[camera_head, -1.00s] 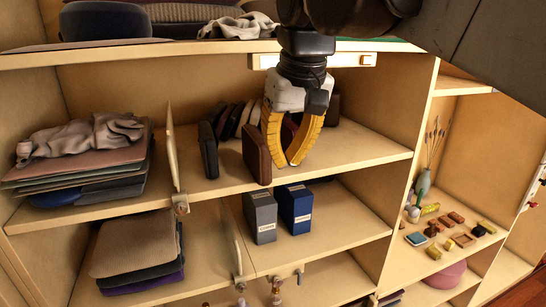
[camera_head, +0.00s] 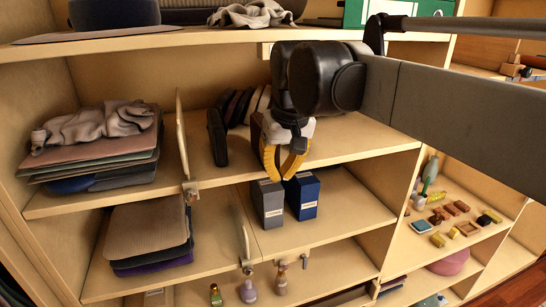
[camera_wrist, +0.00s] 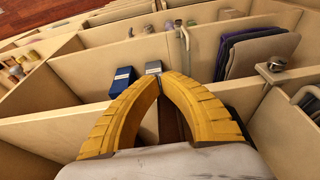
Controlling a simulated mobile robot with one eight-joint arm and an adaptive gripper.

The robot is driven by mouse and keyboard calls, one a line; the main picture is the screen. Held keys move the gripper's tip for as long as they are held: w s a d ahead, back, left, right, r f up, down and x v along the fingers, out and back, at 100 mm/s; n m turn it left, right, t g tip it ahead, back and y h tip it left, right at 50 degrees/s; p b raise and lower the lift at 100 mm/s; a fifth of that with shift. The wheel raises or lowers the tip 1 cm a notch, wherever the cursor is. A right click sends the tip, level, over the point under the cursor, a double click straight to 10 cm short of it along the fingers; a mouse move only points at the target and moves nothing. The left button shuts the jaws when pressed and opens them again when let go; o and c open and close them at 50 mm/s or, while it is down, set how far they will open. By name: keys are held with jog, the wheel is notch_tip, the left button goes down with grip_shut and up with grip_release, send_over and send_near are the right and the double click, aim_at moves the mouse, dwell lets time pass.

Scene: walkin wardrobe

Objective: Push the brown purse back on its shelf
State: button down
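A brown purse (camera_head: 256,124) stands upright on the middle shelf (camera_head: 340,147), mostly hidden behind my gripper in the head view. Only a narrow strip of it shows left of my wrist. In the wrist view, a brown surface, apparently the purse (camera_wrist: 172,124), shows through the gap between my yellow fingers. My gripper (camera_head: 281,179) points down at the shelf's front, its fingertips together or nearly so. It appears shut with nothing held between the tips. Whether a finger touches the purse is hidden.
Several dark purses (camera_head: 217,136) stand left of and behind it. A thin divider (camera_head: 183,135) separates them from folded clothes (camera_head: 100,150). A grey box (camera_head: 268,203) and a blue box (camera_head: 303,195) stand on the shelf below. The shelf's right part is clear.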

jog(key=w, duration=0.2)
jog(key=w+a, duration=0.1)
jog(key=w, duration=0.1)
jog(key=w+a, duration=0.1)
jog(key=w, duration=0.2)
jog(key=shift+s, duration=0.25)
